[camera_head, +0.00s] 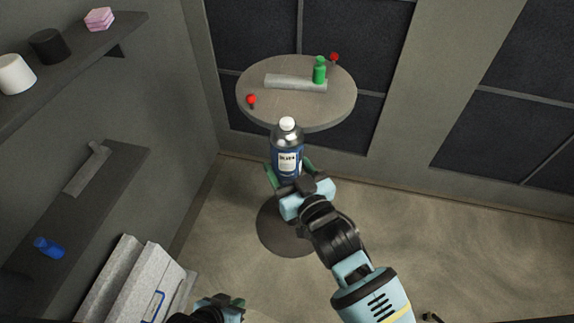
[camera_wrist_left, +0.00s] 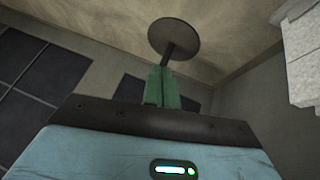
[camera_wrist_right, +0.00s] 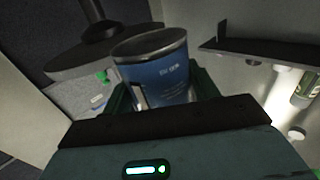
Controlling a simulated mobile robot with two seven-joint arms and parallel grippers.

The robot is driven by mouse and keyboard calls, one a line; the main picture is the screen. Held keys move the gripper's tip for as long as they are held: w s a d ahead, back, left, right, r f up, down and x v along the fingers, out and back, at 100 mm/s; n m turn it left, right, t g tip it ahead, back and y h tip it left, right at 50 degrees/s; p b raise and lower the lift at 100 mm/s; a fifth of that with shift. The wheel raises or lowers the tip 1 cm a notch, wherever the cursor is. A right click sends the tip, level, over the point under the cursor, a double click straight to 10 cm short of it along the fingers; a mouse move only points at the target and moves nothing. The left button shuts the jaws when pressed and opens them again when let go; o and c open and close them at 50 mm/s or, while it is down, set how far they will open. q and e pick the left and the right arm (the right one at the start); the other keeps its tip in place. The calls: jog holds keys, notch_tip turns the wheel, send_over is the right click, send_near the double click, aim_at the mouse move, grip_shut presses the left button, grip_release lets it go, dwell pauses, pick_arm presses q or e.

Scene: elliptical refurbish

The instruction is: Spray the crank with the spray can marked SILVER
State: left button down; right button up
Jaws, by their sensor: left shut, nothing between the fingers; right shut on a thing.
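A grey bar-shaped crank (camera_head: 290,82) lies on the round table (camera_head: 330,106), with a green bottle-like piece (camera_head: 319,71) at its right end; I cannot tell whether they are joined. My right gripper (camera_head: 288,173) is shut on a spray can (camera_head: 287,150) with a blue body, white label and pale cap. The can is roughly upright in front of the table's near edge; its small lettering is unclear. The can (camera_wrist_right: 155,72) also shows between the fingers in the right wrist view. My left gripper (camera_head: 236,303) is low at the bottom edge. Its fingers (camera_wrist_left: 162,72) are shut and empty.
Two red knobs (camera_head: 251,99) (camera_head: 334,57) are at the tabletop's edge. Shelves (camera_head: 120,165) on the left hold a blue item (camera_head: 48,247), a grey bar (camera_head: 88,168) and small containers. Pale panels (camera_head: 130,285) stand below them.

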pick_arm(q)
jog(key=w+d+r+m+g, duration=0.1)
jog(key=w+r, duration=0.5)
jog(key=w, duration=0.6)
jog(key=w+d+r+m+g, duration=0.15)
jog(key=w+r, duration=0.45)
jog(key=w, duration=0.6)
jog(key=w+r+m, duration=0.1)
jog(key=w+r, duration=0.4)
jog(key=r, duration=0.3)
jog(key=d+r+m, duration=0.2)
jog(key=d+r, duration=0.2)
jog(key=r, duration=0.4)
jog(key=d+r+m, duration=0.2)
jog(key=d+r, duration=0.1)
jog(key=r, duration=0.6)
jog(key=s+d+r+m+g, duration=0.1)
jog(key=s+r+m, duration=0.1)
jog(key=r, duration=0.6)
jog(key=s+d+r+m+g+y, duration=0.1)
jog(key=s+d+r+m, duration=0.1)
jog(key=s+r, duration=0.3)
notch_tip(320, 180, up, 3)
jog(key=shift+r+m+y, duration=0.1)
jog(key=shift+m+y, duration=0.2)
jog(key=shift+m, duration=0.05)
jog(key=shift+f, duration=3.3)
